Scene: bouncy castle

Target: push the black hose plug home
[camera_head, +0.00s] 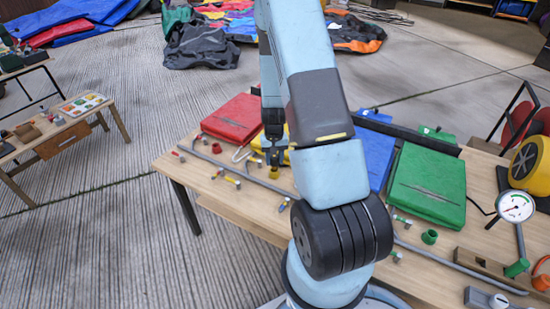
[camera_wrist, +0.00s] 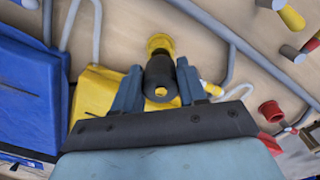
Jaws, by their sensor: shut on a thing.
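My gripper (camera_wrist: 159,88) is shut on the black plug (camera_wrist: 159,72), a dark cylinder with a yellow spot in its near end. A small yellow socket (camera_wrist: 160,42) shows just beyond the plug's far end in the wrist view. The plug appears lined up with it, but I cannot tell whether it touches or sits inside. In the head view my gripper (camera_head: 274,152) points down over the table, above the small yellow socket (camera_head: 274,172). The plug is hard to make out there, between the dark fingers.
A red (camera_head: 234,119), a blue (camera_head: 376,158) and a green pad (camera_head: 430,184) lie on the table. A grey pipe (camera_head: 245,175) runs along its front, with small coloured fittings. A red cup (camera_wrist: 270,110) and a green cup (camera_head: 429,237) stand apart. A gauge (camera_head: 516,206) is at right.

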